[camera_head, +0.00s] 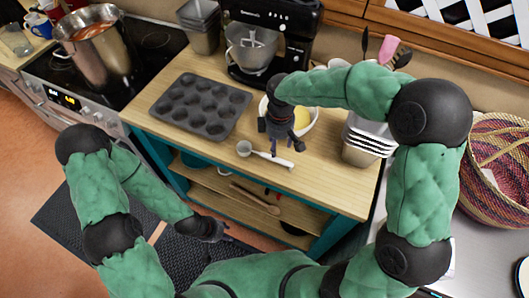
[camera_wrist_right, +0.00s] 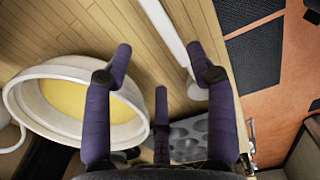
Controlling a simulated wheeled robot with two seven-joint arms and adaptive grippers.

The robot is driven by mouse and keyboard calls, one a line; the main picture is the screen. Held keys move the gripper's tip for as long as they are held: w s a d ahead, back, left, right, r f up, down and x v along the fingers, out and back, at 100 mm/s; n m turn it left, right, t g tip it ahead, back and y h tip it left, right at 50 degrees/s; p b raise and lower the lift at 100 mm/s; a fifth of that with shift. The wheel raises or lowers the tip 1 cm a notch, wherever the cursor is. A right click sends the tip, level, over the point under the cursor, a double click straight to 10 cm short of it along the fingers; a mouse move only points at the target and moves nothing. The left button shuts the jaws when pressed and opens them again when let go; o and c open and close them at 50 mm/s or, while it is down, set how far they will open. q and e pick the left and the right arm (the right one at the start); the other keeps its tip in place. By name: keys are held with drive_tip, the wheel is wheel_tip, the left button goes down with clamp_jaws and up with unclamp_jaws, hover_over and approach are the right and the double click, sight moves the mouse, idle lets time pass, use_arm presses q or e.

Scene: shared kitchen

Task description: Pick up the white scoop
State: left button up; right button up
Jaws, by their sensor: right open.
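The white scoop (camera_head: 268,156) lies on the wooden top of the kitchen cart, its round cup at the left and its handle toward the right. My right gripper (camera_head: 284,147) is just above and behind the handle, fingers down. In the right wrist view the scoop's handle (camera_wrist_right: 166,28) runs past the spread, empty fingers of the right gripper (camera_wrist_right: 163,62). I cannot tell whether a finger touches it. My left gripper (camera_head: 222,234) hangs low in front of the cart, away from the scoop; its fingers are too small to read.
A white bowl with yellow contents (camera_wrist_right: 30,98) stands beside the right gripper. A dark muffin tin (camera_head: 200,105) lies left of the scoop. A stand mixer (camera_head: 262,45) stands behind, and stacked containers (camera_head: 367,142) stand to the right. The front strip of the cart top is clear.

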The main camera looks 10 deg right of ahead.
sight(279, 158)
drive_tip(key=shift+s+f, duration=0.2)
drive_tip(key=shift+f, duration=0.55)
drive_tip(key=shift+w+f, duration=0.15)
drive_tip(key=shift+f, duration=0.6)
drive_tip(key=shift+f+b, duration=0.25)
drive_tip(key=shift+b, duration=0.05)
drive_tip(key=f, duration=0.2)
drive_tip(key=s+f+b, duration=0.1)
drive_tip(key=f, duration=0.1)
drive_tip(key=shift+d+f, duration=0.2)
drive_tip(key=shift+f, duration=0.05)
drive_tip(key=shift+r, duration=0.1)
clamp_jaws()
